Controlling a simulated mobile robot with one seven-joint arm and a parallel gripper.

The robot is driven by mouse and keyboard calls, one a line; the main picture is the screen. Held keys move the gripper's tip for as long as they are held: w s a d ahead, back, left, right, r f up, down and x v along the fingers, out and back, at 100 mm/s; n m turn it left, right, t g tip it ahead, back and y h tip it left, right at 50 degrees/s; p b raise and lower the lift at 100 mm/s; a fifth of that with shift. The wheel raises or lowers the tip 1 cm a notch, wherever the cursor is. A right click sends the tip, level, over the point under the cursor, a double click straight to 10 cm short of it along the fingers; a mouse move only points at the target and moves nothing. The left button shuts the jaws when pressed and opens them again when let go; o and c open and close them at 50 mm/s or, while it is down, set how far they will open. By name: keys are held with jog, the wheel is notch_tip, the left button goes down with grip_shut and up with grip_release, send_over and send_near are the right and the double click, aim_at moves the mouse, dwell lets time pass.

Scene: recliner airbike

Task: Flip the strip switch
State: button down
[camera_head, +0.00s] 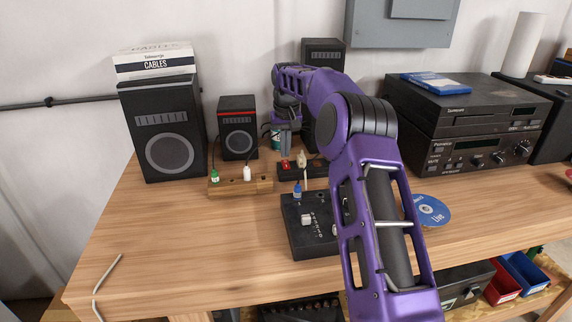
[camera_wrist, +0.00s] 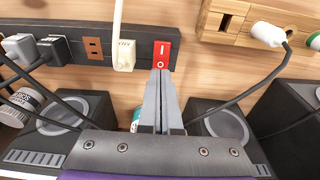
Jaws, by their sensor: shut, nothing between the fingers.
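The strip switch is a red rocker (camera_wrist: 166,52) marked I and O at one end of a black power strip (camera_wrist: 75,44). In the wrist view its O end is nearest my fingers. In the head view the red switch (camera_head: 285,164) shows at the left end of the black strip (camera_head: 315,170) on the workbench. My gripper (camera_wrist: 160,76) is shut and empty, its fingertips right at the O edge of the switch. I cannot tell whether they touch it. In the head view my gripper (camera_head: 286,150) points down just above the switch.
A wooden strip (camera_head: 258,187) with plugs stands left of the black strip. Speakers (camera_head: 238,128) stand behind, with cables running near my fingers. A black box with knobs (camera_head: 305,240) stands in front. Free bench top (camera_head: 180,240) lies at the front left.

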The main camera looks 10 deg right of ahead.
aim_at(285, 161)
jog(key=shift+f+b, duration=0.4)
jog(key=shift+f, duration=0.55)
jog(key=shift+r, duration=0.15)
dwell(0.3)
notch_tip(285, 161, up, 5)
jog(key=p, duration=0.5)
jog(key=shift+r, duration=0.9)
